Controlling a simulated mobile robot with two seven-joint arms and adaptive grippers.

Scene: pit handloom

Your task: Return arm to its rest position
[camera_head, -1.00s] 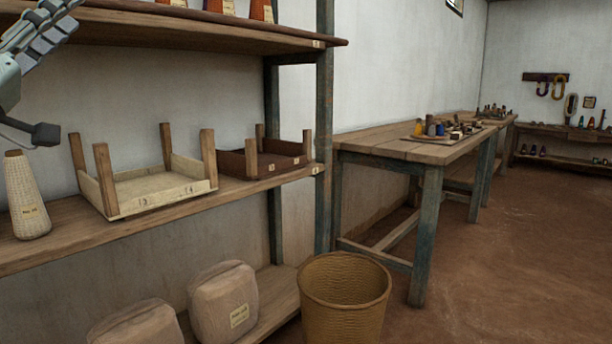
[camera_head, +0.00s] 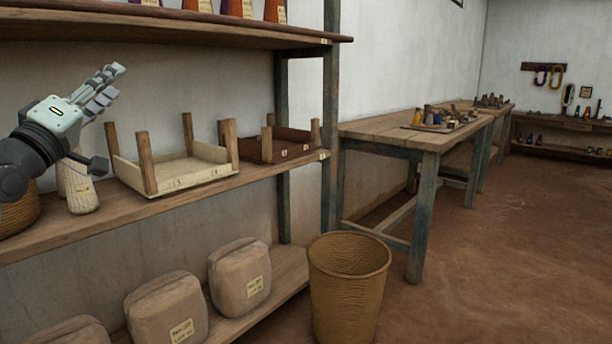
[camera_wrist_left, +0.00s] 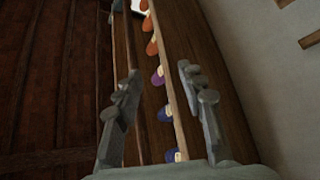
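My left arm comes in from the left in the head view, in front of the shelf rack (camera_head: 290,168). Its gripper (camera_head: 108,84) points up and to the right between the upper and middle boards. In the left wrist view the two fingers of this gripper (camera_wrist_left: 160,82) stand apart with nothing held between them. A pale cone (camera_head: 82,188) on the middle board is partly hidden behind my wrist. My right gripper is in neither view.
A pale wooden tray (camera_head: 180,184) and a dark tray (camera_head: 284,158) with corner posts sit on the middle board. Wrapped bundles (camera_head: 240,276) lie below. A woven basket (camera_head: 348,300) stands on the floor by a workbench (camera_head: 385,130). The floor at right is clear.

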